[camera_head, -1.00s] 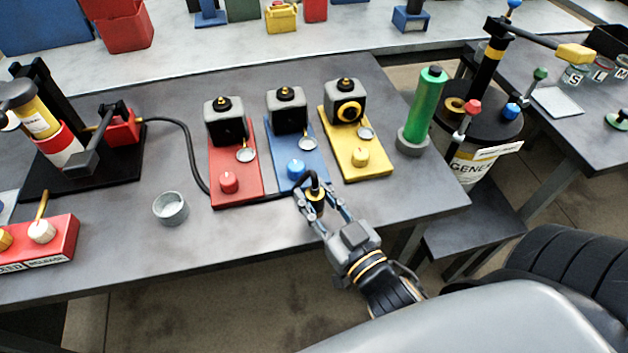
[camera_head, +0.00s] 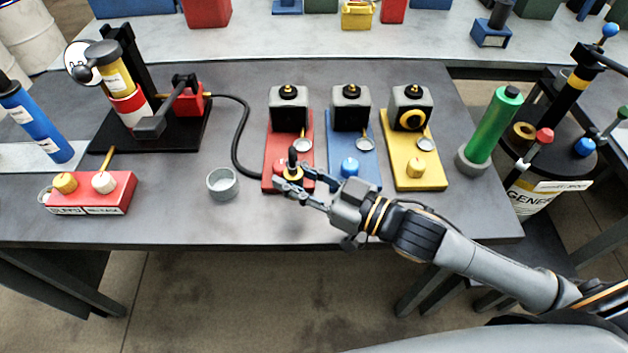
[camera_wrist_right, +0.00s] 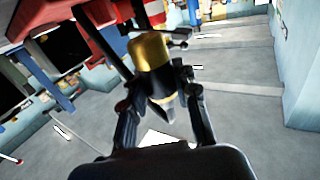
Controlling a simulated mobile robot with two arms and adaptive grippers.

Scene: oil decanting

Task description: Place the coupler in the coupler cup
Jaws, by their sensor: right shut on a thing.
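My right gripper (camera_head: 301,188) is shut on the coupler (camera_head: 293,172), a black piece with a gold band, over the front of the red station. In the right wrist view the gold and black coupler (camera_wrist_right: 150,55) sits between the two fingers. The coupler cup (camera_head: 222,188), a small round grey cup, stands open on the table to the left of the gripper. The coupler is apart from the cup. My left gripper is not in view.
A black hose (camera_head: 243,125) runs from the red pump block (camera_head: 189,98) towards the red station (camera_head: 278,150). The blue (camera_head: 368,155) and yellow (camera_head: 405,160) stations stand to the right. The red box (camera_head: 95,195) with two knobs is left of the cup. The table front is clear.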

